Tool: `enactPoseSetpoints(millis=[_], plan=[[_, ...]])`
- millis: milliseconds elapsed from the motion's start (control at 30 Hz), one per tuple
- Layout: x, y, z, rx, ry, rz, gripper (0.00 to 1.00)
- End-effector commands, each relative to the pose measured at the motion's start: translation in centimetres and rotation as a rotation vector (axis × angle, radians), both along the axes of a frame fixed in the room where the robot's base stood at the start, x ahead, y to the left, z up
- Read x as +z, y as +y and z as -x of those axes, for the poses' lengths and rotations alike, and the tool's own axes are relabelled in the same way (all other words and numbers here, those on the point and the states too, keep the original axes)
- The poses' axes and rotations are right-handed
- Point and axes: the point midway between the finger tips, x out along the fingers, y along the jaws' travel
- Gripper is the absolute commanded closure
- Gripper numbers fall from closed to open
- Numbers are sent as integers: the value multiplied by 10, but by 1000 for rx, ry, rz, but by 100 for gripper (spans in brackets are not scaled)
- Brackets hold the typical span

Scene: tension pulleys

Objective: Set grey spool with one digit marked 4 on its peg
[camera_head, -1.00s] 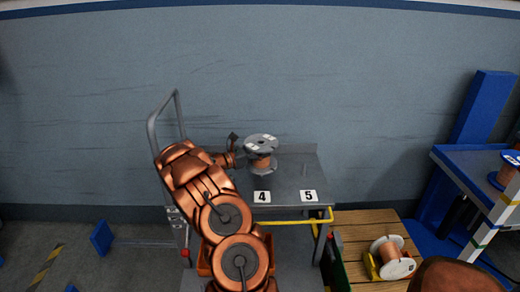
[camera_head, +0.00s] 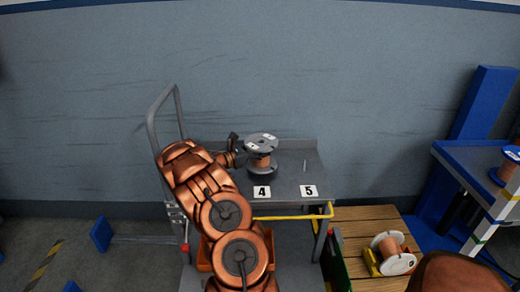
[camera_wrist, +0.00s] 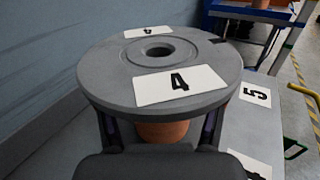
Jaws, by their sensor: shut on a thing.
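The grey spool (camera_head: 261,138) stands upright at the back of the grey cart, behind the label 4 (camera_head: 262,191). It has copper-coloured winding and white labels on its top flange. In the wrist view the flange (camera_wrist: 110,80) shows the digit 4 and an open centre hole. My gripper (camera_head: 248,158) reaches in from the left and is shut on the spool below the top flange. The peg for 4 is hidden under the spool. I cannot tell whether the lower flange touches the cart top.
A thin bare peg (camera_head: 305,166) stands behind the label 5 (camera_head: 308,191) on the cart top (camera_head: 285,178), right of the spool. Another spool (camera_head: 392,253) lies on the wooden pallet (camera_head: 365,225). A blue table (camera_head: 465,155) with a spool stands at the far right.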

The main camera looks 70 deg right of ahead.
Motion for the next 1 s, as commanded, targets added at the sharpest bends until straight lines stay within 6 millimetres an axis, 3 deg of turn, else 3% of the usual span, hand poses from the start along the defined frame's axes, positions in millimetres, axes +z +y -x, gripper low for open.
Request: enactPoseSetpoints(millis=[567,1000], plan=[[1,0,0,1,0,2,94],[-10,0,0,0,0,2,94]])
